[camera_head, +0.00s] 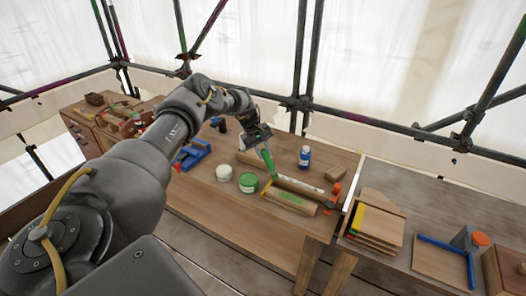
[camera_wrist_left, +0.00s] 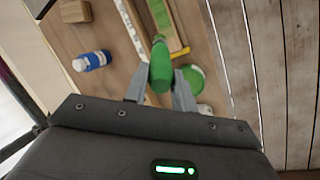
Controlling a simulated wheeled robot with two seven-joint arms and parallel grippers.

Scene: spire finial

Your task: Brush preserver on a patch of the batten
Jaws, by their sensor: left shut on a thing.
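A green-lidded tin (camera_head: 249,183) and a white-topped tin (camera_head: 224,173) stand to the left. My right gripper is out of view.
A blue bottle (camera_head: 304,157) stands behind the battens. Blue clamps (camera_head: 192,154) lie to the left. An orange-topped item (camera_head: 336,190) is at the bench's right end. A lower table (camera_head: 390,175) at right holds boards (camera_head: 375,224) and a blue square (camera_head: 446,256).

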